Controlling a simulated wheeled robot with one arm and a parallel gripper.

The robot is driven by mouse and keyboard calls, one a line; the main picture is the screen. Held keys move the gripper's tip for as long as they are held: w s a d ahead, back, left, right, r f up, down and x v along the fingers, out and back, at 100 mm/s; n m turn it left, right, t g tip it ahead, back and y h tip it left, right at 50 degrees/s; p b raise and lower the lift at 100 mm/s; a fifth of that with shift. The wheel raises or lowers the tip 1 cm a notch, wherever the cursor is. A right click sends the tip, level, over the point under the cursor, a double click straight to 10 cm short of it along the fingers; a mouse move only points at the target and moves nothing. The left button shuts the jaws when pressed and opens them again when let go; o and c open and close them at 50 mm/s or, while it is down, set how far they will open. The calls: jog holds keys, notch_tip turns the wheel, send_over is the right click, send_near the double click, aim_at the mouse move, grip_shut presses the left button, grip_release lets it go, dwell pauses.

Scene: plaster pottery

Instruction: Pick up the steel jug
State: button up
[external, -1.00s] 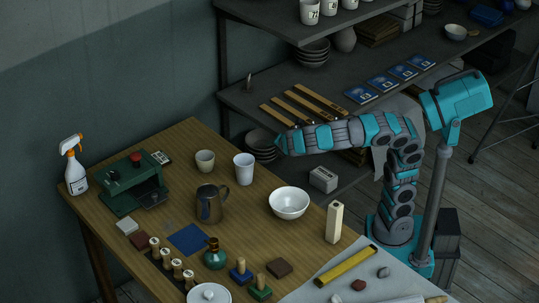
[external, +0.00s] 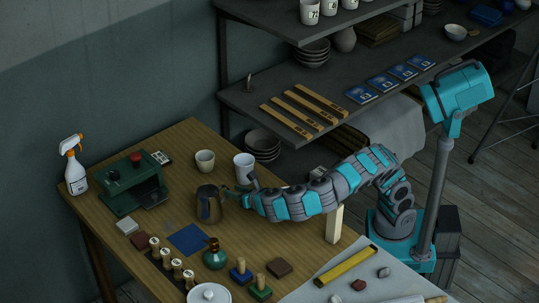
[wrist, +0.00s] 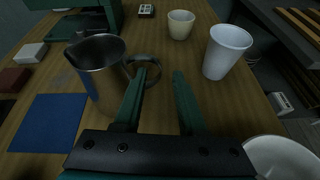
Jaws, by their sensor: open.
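The steel jug (external: 208,206) stands upright on the wooden table, left of my gripper (external: 236,194). In the wrist view the jug (wrist: 96,72) is at the upper left, with its looped handle (wrist: 156,66) pointing right toward the fingers. My gripper (wrist: 158,78) is open and empty. Its left fingertip overlaps the handle in the picture, and its right finger is to the right of the loop. I cannot tell whether the left finger touches the handle.
A white cup (wrist: 226,52) stands close on the right, with a small beige cup (wrist: 181,24) behind. A white bowl (wrist: 284,157) is at the lower right. A blue mat (wrist: 47,122) lies left. A green press (external: 132,182) and a green bottle (external: 215,254) stand nearby.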

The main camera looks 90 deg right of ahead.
jog(key=shift+x, duration=1.4)
jog(key=x, duration=0.5)
jog(key=shift+s+f, duration=0.15)
jog(key=shift+f, duration=0.1)
jog(key=shift+c, duration=0.2)
grip_shut()
